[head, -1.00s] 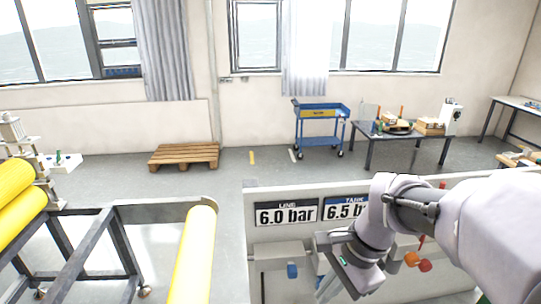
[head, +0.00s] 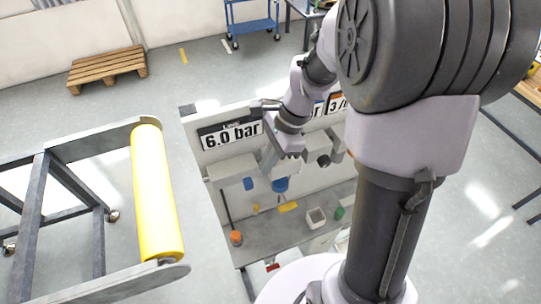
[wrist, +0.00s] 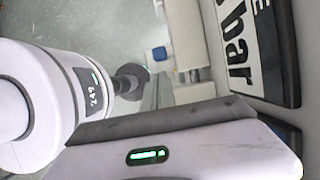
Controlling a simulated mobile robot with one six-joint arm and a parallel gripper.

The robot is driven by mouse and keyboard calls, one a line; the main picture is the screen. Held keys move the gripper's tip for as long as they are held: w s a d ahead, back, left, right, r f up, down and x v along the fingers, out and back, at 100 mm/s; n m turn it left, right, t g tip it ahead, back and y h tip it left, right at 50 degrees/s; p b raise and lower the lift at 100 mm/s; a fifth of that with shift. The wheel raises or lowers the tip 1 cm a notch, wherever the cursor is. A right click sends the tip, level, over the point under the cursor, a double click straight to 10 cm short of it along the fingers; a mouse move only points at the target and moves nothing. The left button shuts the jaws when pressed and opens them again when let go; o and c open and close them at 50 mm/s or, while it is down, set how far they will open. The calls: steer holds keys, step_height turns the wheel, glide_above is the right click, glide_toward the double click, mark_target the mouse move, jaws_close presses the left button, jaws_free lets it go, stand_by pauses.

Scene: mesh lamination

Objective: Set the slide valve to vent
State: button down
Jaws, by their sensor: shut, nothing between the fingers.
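The panel (head: 218,158) carries a "LINE 6.0 bar" display (head: 231,135), and other displays are partly hidden behind my arm. Pale blocks on its face carry a blue knob (head: 248,184), a larger blue part (head: 280,184) and a black knob (head: 323,160). I cannot tell which of these is the slide valve, nor read its position. My gripper (head: 270,160) is in front of the panel, just below the displays, shut and empty. In the wrist view a display (wrist: 240,45) and a blue knob (wrist: 159,53) show; the fingertips are not clear there.
Below the panel a grey shelf (head: 265,235) holds an orange part (head: 236,238), a small white box (head: 316,217) and a green part (head: 339,213). A frame with a yellow roller (head: 156,190) stands at left. A wooden pallet (head: 107,67) and blue cart (head: 252,25) lie behind.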

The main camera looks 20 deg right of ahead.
mark_target(248, 184)
steer(key=x, duration=0.4)
steer(key=shift+w+a+f, duration=0.1)
steer(key=shift+f, duration=0.2)
steer(key=a+b, duration=0.1)
steer(key=a, duration=0.5)
steer(key=shift+a+b, duration=0.2)
steer(key=shift+b, duration=0.1)
